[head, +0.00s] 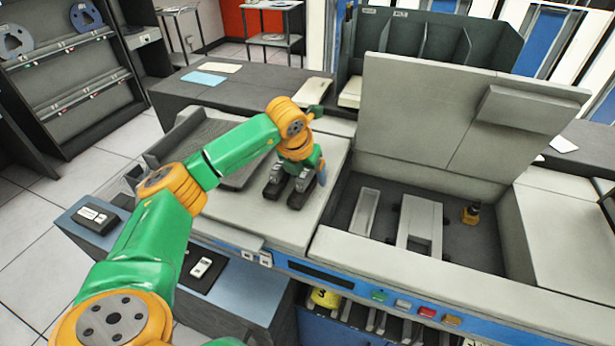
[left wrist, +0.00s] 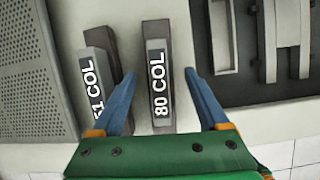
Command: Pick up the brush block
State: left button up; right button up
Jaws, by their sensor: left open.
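Two dark brush blocks with label plates stand side by side on the light deck of the machine. In the left wrist view one reads "80 COL" (left wrist: 158,85), and the other, to its left, reads "51 COL" (left wrist: 98,85). In the head view they show as dark blocks, 80 COL (head: 302,191) on the right and 51 COL (head: 274,184) on the left. My left gripper (left wrist: 160,74) is open, with one blue finger on each side of the 80 COL block. Its left finger overlaps the 51 COL block's edge in view; I cannot tell whether it touches. My right gripper is not in view.
Right of the blocks is an open bay with a pale tray (head: 366,212), a pale frame (head: 419,226) and a small yellow-and-black part (head: 471,213). A raised grey lid (head: 430,115) stands behind it. Buttons line the blue front strip (head: 335,284).

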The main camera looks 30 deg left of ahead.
pick_arm(q)
jog(key=shift+w+f, duration=0.15)
jog(key=shift+w, duration=0.05)
jog(key=shift+c, duration=1.1)
jog(key=shift+s, duration=0.15)
grip_shut()
